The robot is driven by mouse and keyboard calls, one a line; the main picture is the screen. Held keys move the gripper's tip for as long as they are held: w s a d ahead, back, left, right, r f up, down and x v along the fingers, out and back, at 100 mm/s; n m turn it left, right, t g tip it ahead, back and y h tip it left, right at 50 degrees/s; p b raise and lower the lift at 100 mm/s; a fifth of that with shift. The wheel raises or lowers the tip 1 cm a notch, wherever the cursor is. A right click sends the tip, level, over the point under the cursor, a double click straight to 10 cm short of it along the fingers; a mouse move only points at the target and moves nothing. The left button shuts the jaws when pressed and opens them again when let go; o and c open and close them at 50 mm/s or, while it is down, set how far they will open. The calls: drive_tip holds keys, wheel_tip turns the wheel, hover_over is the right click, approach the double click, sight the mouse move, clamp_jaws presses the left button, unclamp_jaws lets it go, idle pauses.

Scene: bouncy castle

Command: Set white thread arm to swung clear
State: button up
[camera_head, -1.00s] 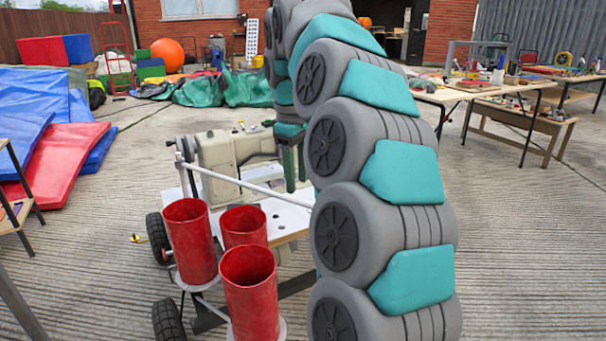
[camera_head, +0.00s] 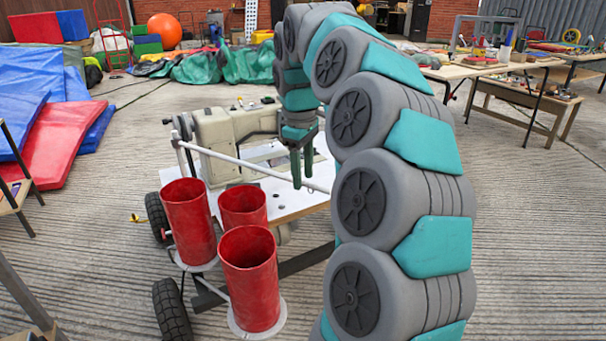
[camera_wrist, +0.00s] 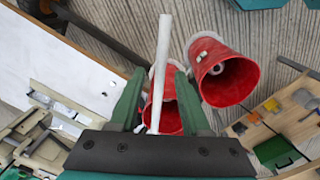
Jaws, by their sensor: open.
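The white thread arm (camera_head: 250,167) is a long thin rod. It runs from a short upright post beside the cream sewing machine (camera_head: 220,135), slanting down to the right over the white table top (camera_head: 285,200). My gripper (camera_head: 302,180) is open, fingers pointing down, at the rod's right part. In the wrist view the rod (camera_wrist: 161,60) lies between the two green fingers of my gripper (camera_wrist: 160,78), with gaps showing on both sides. The rod's right end shows just past the fingers in the head view.
Several red open cups (camera_head: 250,278) stand at the table's front left, close to the rod; one (camera_wrist: 222,75) also shows in the wrist view. Black wheels (camera_head: 171,310) carry the table. Red and blue mats (camera_head: 55,145) lie at left. Worktables (camera_head: 500,68) stand at back right.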

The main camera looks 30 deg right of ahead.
drive_tip(key=shift+f, duration=0.25)
drive_tip(key=shift+c, duration=0.2)
clamp_jaws()
idle(1.1)
